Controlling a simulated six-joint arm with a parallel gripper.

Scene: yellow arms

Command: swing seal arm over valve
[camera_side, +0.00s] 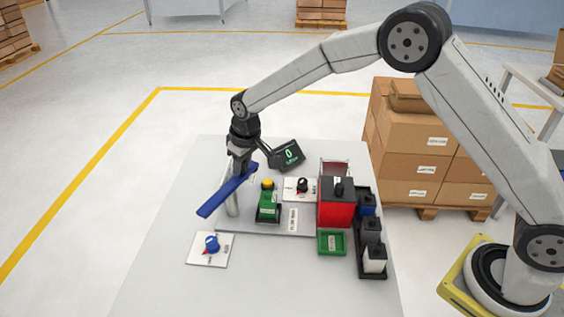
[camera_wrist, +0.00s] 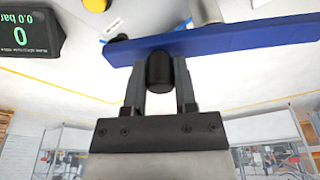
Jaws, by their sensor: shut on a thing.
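The seal arm, a long flat blue bar (camera_side: 221,199), sits at the top of a grey post (camera_side: 232,207) and slants from lower left to upper right. My gripper (camera_side: 240,172) is above the bar, pointing down. In the wrist view its fingers are shut on a black knob (camera_wrist: 160,72) that stands on the blue bar (camera_wrist: 240,40). A valve with a blue handle (camera_side: 211,243) is on a white plate left of and below the bar. A second black dial (camera_side: 302,185) is on another white plate to the right. I cannot tell which is the valve meant.
A green block with a yellow top (camera_side: 268,205) stands right of the post. A red box (camera_side: 336,203), a green tray (camera_side: 331,243) and a black rack of blocks (camera_side: 372,243) stand further right. A display reading 0 (camera_side: 289,155) is behind. The table's left side is clear.

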